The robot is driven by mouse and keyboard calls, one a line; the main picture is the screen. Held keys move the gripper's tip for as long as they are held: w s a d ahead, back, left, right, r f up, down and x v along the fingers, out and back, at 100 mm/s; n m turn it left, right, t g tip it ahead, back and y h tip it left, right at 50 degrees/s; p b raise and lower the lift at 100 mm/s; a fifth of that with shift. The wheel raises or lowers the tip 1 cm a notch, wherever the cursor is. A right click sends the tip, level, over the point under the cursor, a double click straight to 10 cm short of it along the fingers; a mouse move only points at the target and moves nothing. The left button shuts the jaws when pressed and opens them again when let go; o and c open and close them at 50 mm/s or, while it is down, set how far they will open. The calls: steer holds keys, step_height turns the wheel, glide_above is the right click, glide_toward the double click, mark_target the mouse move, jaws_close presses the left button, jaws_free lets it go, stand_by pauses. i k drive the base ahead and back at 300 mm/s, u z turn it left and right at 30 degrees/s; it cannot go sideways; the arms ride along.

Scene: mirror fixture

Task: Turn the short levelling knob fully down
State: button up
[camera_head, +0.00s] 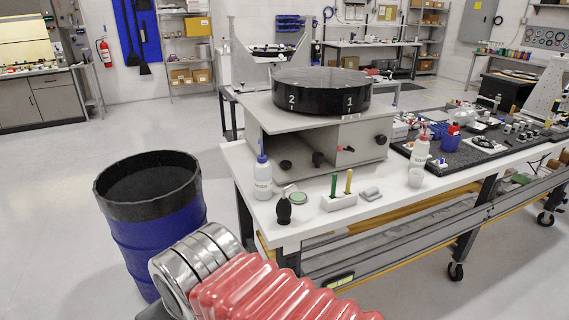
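A round black drum (321,94) marked 2 and 1 sits on a grey box-shaped fixture (280,122) on the white bench. Several dark knobs show on the fixture's near side: one low at the left (286,165), one at the middle corner (318,159), a small lever-like one (347,148) and one at the right (381,139). I cannot tell which is the short levelling knob, or how far any is turned. A red ribbed sleeve with metal rings, which looks like part of my arm, fills the bottom centre. My gripper's fingers are not visible.
A blue barrel (160,240) with a black rim stands left of the white bench (330,222). A white squeeze bottle (262,180), a dark bulb (284,211) and a small holder with green and yellow handles (338,202) stand along the bench's near edge. Open floor lies at the left.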

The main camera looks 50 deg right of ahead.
mark_target(284, 165)
steer(key=u, duration=0.05)
steer(key=i, duration=1)
steer(key=z, duration=0.05)
